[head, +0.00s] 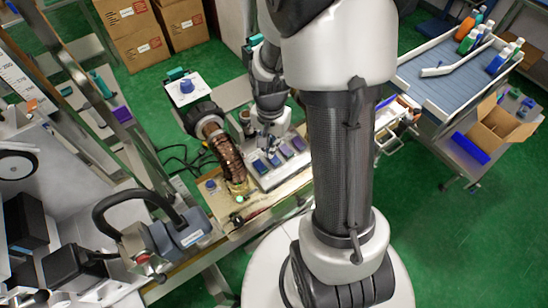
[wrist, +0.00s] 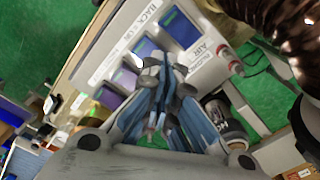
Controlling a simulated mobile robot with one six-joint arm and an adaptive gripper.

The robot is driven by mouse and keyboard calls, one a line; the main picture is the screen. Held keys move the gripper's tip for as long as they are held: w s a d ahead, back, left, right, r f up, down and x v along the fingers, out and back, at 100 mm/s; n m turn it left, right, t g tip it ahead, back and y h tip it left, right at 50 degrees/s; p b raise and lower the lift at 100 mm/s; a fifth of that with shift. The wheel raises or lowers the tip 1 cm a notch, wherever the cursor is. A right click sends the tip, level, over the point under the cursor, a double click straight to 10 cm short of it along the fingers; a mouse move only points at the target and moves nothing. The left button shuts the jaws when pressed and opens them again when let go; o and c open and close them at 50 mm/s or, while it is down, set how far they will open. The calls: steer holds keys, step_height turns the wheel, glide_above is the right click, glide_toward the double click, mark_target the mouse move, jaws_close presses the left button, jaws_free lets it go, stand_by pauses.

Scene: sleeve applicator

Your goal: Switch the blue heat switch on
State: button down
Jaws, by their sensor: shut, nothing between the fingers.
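A pale switch panel (head: 262,184) lies on the bench in the head view, with a row of blue and purple rocker switches. In the wrist view the panel (wrist: 100,50) carries a blue switch (wrist: 180,27) by an "AIR" label, another blue switch (wrist: 148,50), and purple switches (wrist: 130,76) beyond. I cannot read a heat label or tell which switch is heat, or its on/off position. My gripper (wrist: 165,72) is shut and empty, its tips over the panel beside the second blue switch; contact is unclear. In the head view my gripper (head: 268,138) is small above the row.
A ribbed copper-brown hose (head: 220,150) stands just left of the panel. A blue knob (head: 211,184) and a lit green lamp (head: 239,198) are near its base. A grey handled tool (head: 178,235) sits front left. A blue-topped cart (head: 445,75) stands right; green floor lies between.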

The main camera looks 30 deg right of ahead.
steer(key=shift+f+b, duration=0.7)
steer(key=shift+f, duration=0.2)
steer(key=shift+r, duration=0.1)
stand_by(0.3)
steer(key=shift+r+p, duration=2.7)
steer(key=shift+r, duration=0.75)
